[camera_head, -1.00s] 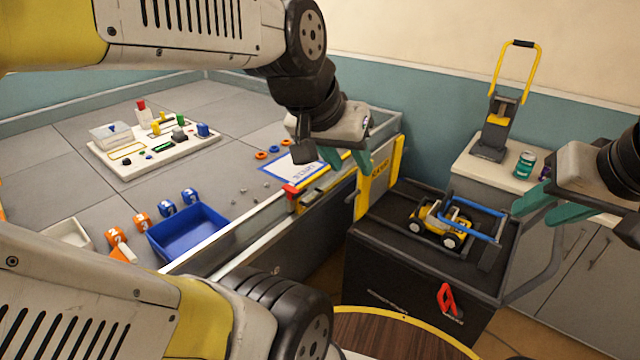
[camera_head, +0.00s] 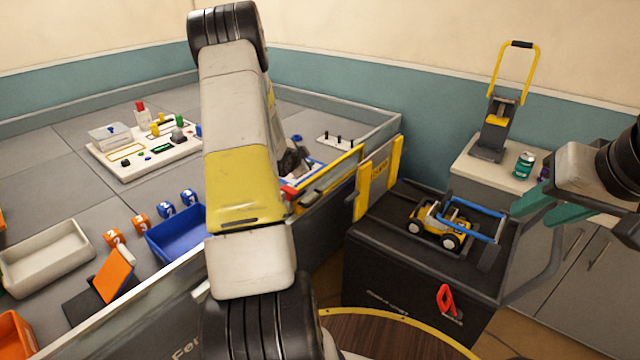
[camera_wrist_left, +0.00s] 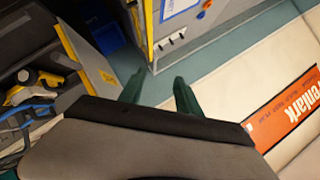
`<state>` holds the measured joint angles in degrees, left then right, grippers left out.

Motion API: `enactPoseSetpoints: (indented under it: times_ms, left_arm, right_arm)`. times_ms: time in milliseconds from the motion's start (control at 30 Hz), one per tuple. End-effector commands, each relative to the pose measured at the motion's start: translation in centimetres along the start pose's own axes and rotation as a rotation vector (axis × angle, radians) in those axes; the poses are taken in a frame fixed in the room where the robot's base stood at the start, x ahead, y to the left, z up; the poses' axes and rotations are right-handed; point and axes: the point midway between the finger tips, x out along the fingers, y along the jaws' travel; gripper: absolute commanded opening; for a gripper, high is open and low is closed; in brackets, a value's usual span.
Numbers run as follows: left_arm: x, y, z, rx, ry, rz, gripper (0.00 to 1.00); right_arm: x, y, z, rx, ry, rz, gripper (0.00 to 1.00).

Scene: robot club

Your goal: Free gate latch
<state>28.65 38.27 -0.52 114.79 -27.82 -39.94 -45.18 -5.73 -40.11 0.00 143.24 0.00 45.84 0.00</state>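The gate (camera_head: 335,175), a yellow-topped panel, stands in the arena's near wall. A red piece (camera_head: 289,192), seemingly part of the latch, sits at its left end, partly hidden by my left arm. My left gripper is hidden behind that arm in the head view. In the left wrist view my left gripper (camera_wrist_left: 157,92) is open, its green fingers apart with nothing between them. I cannot tell how far it is from the latch. My right gripper (camera_head: 545,206) is open and empty at the right, above the side of the black case.
A yellow toy loader (camera_head: 440,224) with blue arms sits on the black case (camera_head: 375,275). A yellow board (camera_head: 378,180) stands beside the gate. A blue bin (camera_head: 180,232) and a grey tray (camera_head: 45,257) lie inside the arena. A can (camera_head: 523,165) stands on the cabinet.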

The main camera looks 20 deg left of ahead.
Motion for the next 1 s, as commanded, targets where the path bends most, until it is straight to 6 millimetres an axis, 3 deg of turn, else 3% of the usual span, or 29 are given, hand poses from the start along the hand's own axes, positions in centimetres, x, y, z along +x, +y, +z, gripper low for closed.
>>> enactPoseSetpoints:
  times_ms: [33,200,400,667,1000]
  left_arm:
    - [1.4,1.4,2.7,0.022,0.013,-0.009,0.40]
    - [4.0,5.3,9.2,0.110,0.096,-0.079,0.40]
    - [4.5,8.8,13.5,0.163,0.160,-0.151,0.40]
    - [5.2,9.8,14.4,0.180,0.184,-0.180,0.40]
    - [10.3,8.9,13.4,0.179,0.182,-0.180,0.40]
  right_arm:
    - [0.0,0.0,0.0,0.000,0.000,0.000,0.36]
    - [0.0,0.0,0.0,0.000,0.000,0.000,0.36]
    - [0.0,0.0,0.0,0.000,0.000,0.000,0.36]
    - [0.0,0.0,0.0,0.000,0.000,0.000,0.36]
    - [0.0,0.0,0.0,0.000,0.000,0.000,0.36]
